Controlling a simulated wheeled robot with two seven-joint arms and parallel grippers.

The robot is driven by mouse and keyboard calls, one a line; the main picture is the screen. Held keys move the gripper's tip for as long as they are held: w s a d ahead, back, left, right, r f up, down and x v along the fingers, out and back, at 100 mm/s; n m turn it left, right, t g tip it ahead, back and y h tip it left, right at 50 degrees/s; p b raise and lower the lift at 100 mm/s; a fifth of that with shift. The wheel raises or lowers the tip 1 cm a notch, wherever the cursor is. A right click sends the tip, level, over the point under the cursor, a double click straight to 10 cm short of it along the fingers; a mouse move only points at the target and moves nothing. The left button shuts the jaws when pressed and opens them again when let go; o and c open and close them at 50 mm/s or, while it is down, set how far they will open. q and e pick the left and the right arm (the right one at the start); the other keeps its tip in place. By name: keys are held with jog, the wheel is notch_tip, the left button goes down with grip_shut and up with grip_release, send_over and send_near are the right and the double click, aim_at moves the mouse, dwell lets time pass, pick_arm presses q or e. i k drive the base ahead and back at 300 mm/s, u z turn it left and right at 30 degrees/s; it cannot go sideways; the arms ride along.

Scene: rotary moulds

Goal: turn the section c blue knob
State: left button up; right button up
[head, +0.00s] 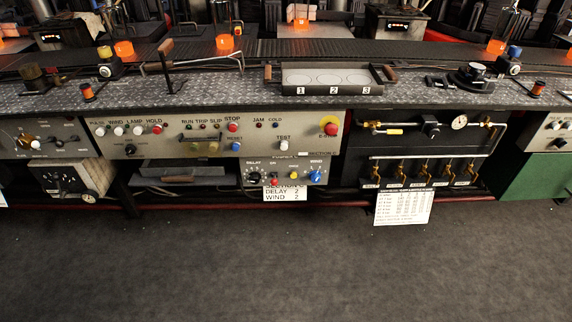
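A small grey panel (300,162) hangs below the front of the bench, with small lettering along its top that seems to include "SECTION". A blue knob (316,176) marked WIND is at its right end. A black DELAY knob (254,178) is at its left end, with a red switch and a yellow button between them. A white card (286,193) under the panel reads DELAY 2 and WIND 2; its top line is partly hidden. The blue knob's exact pointer setting is too small to read. Neither of my grippers is in view.
Above the panel is a wide control panel (212,149) with many buttons and a red emergency button (331,128). A numbered tray (330,78) sits on the bench. To the right are a gauge (459,122) and several brass valves. The floor (290,265) in front is clear.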

aim_at(315, 176)
jog(key=u, duration=0.45)
jog(key=k, duration=0.55)
jog(key=u, duration=1.05)
jog(key=i, duration=0.75)
jog(key=z, duration=0.4)
jog(key=i, duration=0.9)
jog(key=z, duration=1.05)
jog(key=i, duration=0.2)
jog(key=z, duration=0.2)
